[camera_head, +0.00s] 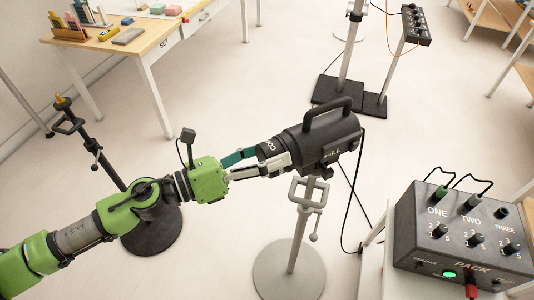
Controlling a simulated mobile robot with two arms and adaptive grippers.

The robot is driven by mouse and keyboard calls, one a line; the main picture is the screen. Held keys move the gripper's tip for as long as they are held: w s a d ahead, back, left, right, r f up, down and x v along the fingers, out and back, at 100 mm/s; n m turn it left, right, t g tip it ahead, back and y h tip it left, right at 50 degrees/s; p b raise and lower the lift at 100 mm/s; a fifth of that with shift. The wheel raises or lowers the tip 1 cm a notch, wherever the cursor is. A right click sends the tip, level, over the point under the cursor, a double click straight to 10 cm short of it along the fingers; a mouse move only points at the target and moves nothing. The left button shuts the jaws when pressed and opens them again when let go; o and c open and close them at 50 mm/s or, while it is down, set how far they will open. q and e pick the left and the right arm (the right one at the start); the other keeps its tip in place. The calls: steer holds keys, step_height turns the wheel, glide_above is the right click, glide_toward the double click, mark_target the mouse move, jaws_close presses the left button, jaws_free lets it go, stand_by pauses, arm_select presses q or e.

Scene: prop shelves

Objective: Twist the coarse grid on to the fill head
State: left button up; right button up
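The fill head (325,140) is a black cylinder with a top handle and the word FILL on its side. It is mounted on a grey stand in the middle of the view. The coarse grid (268,149) is a dark ring with part of its lettering showing, at the fill head's left end. It lines up with that end and appears to touch it; whether it is locked cannot be told. My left gripper (270,157) has its fingers on either side of the coarse grid, closed on it. My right gripper is out of view.
A black power pack (462,240) with knobs and cables stands on a white table at lower right. A bare black stand (150,230) is behind my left arm. A prop table (140,40) is at upper left. A cable hangs right of the fill head.

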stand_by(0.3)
arm_select(q)
steer(key=shift+s+a+f, duration=0.1)
steer(key=shift+s+a, duration=0.15)
steer(key=shift+a, duration=0.25)
steer(key=v, duration=1)
steer(key=shift+a, duration=0.35)
steer(key=shift+s, duration=0.15)
